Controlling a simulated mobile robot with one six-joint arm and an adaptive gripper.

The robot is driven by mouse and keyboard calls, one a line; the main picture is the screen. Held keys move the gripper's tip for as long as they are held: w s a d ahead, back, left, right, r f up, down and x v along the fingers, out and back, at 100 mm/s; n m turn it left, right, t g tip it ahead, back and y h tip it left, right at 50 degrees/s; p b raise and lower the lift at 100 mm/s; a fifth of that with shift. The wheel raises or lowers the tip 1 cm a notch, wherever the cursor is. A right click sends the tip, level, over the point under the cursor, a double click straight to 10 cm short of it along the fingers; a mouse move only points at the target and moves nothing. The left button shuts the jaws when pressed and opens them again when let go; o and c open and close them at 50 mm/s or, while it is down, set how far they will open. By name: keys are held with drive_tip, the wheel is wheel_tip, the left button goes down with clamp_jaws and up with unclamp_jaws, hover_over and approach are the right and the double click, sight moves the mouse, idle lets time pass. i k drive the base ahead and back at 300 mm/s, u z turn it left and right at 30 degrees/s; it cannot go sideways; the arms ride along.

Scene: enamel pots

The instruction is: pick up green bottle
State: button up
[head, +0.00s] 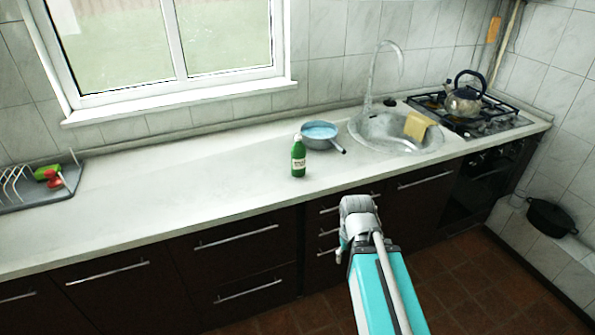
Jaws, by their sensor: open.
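A small green bottle (298,160) with a pale label stands upright on the white countertop (180,190), near its front edge. My arm reaches up from the bottom of the head view. My gripper (343,244) is at its end, in front of the drawers and lower right of the bottle, apart from it. The gripper is open and holds nothing that I can see. Its fingers are small and partly hidden in this view.
A blue-grey pan (320,135) stands just behind and right of the bottle, its handle pointing right. Further right are a sink (375,130) with a yellow cloth (417,126) and a kettle (463,100) on the stove. A dish rack (25,190) stands far left. The counter left of the bottle is clear.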

sight(299, 151)
drive_tip(key=k, duration=0.35)
drive_tip(key=z, duration=0.95)
drive_tip(key=i, duration=1.2)
drive_tip(key=u, duration=1.15)
